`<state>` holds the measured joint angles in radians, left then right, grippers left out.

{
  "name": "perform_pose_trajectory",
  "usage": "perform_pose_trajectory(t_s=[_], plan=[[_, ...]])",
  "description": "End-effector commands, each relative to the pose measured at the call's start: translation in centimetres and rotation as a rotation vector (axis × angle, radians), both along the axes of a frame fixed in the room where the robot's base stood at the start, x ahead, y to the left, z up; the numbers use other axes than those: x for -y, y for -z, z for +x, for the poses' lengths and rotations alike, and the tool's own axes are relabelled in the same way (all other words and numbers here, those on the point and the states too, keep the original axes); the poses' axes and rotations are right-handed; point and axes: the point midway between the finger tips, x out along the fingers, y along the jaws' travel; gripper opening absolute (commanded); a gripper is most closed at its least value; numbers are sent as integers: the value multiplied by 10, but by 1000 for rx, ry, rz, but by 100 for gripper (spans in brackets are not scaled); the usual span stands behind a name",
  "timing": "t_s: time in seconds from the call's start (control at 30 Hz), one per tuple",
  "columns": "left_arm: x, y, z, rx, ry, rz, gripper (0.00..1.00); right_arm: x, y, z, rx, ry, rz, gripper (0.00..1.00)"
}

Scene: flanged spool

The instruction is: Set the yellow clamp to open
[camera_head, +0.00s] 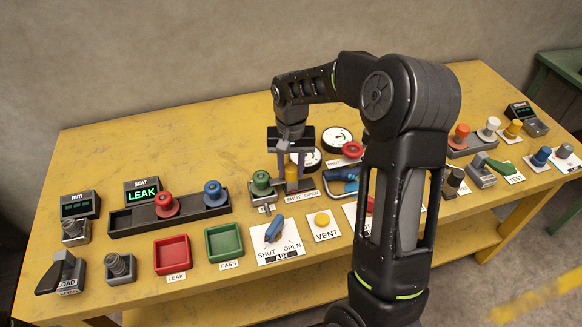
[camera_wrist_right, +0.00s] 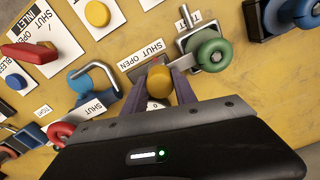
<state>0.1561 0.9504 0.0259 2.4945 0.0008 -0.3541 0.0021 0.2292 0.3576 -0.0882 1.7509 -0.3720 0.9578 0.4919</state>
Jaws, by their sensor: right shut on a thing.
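The yellow clamp (camera_head: 291,173) stands upright behind its SHUT / OPEN label (camera_head: 302,197) near the middle of the table. In the right wrist view its rounded yellow body (camera_wrist_right: 159,82) sits between the two purple-grey fingers. My right gripper (camera_head: 293,172) reaches down from above and is shut on this yellow part. The fingers hide part of the clamp, and I cannot tell which setting it is at. A green spool (camera_head: 261,181) sits in a metal holder beside the clamp, also seen in the wrist view (camera_wrist_right: 212,50). My left gripper is not in view.
Close by are a blue clamp (camera_head: 350,186), round gauges (camera_head: 337,139), a red knob (camera_head: 352,149) and a blue AIR lever (camera_head: 273,229). Red (camera_head: 172,254) and green (camera_head: 224,241) trays lie left. A display (camera_head: 142,192) reads LEAK. My right arm hides some table.

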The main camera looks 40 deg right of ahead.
Motion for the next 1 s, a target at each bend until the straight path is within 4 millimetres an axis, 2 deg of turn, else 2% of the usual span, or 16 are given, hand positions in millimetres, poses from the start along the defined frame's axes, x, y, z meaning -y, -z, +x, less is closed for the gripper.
perform_pose_trajectory(t_s=[0.3, 0.37, 0.6, 0.9, 0.93, 1.0], plan=[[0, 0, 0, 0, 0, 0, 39, 2, 0, 0, 1, 1, -1, 0], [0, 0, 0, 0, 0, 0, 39, 6, 0, -2, 1, 3, -1, 0], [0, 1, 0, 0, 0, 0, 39, 44, -1, -14, 2, 4, -3, 0], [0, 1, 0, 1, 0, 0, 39, 49, -1, -16, 2, 2, -4, 0], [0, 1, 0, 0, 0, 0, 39, 49, -1, -16, 3, 2, -4, 34], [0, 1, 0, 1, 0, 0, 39, 49, -1, -16, 2, 2, -5, 40]])
